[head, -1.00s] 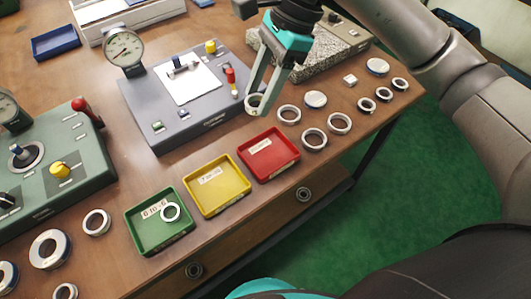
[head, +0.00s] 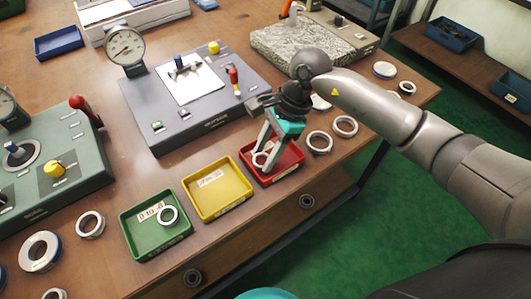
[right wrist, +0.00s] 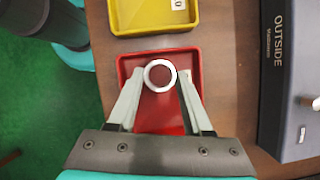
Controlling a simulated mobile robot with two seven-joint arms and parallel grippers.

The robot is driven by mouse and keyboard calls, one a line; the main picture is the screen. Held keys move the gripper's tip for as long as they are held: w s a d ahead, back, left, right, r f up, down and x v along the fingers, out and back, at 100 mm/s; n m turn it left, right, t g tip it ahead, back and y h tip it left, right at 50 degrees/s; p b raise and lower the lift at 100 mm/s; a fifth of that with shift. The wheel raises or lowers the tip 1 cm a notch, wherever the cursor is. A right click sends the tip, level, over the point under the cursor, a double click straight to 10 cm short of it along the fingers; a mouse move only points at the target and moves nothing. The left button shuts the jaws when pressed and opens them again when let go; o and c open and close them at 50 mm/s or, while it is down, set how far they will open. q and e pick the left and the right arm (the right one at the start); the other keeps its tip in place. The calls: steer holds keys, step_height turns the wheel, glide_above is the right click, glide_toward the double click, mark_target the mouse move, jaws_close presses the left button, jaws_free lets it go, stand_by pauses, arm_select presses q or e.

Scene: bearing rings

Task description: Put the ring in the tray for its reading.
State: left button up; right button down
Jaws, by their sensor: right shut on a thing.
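My right gripper (head: 264,158) is shut on a small silver ring (head: 260,158) and is over the red tray (head: 296,163). In the right wrist view the ring (right wrist: 147,72) is between the two fingertips (right wrist: 160,75), above the red tray (right wrist: 195,58); I cannot tell if it touches the tray floor. The yellow tray (head: 237,202) is beside the red one. The green tray (head: 139,249) holds another ring (head: 167,215) beside its label. The red tray's label is hidden by my gripper. My left gripper is not in view.
A grey gauge station (head: 148,133) with a dial (head: 125,45) stands behind the trays. A green station (head: 75,190) is at left. Loose rings lie at front left (head: 90,224) and right of the red tray (head: 319,142). A granite block (head: 300,45) is at the back.

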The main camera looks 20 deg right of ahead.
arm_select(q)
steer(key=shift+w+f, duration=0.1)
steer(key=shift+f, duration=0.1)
arm_select(e)
steer(key=shift+f, duration=0.3)
steer(key=shift+c, duration=1.6)
jaws_free()
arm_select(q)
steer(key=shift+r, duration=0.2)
arm_select(e)
steer(key=shift+r, duration=0.2)
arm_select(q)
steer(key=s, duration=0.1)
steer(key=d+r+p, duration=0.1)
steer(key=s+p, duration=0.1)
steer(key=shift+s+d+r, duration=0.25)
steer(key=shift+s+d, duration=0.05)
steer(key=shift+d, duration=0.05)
arm_select(e)
steer(key=v, duration=1.2)
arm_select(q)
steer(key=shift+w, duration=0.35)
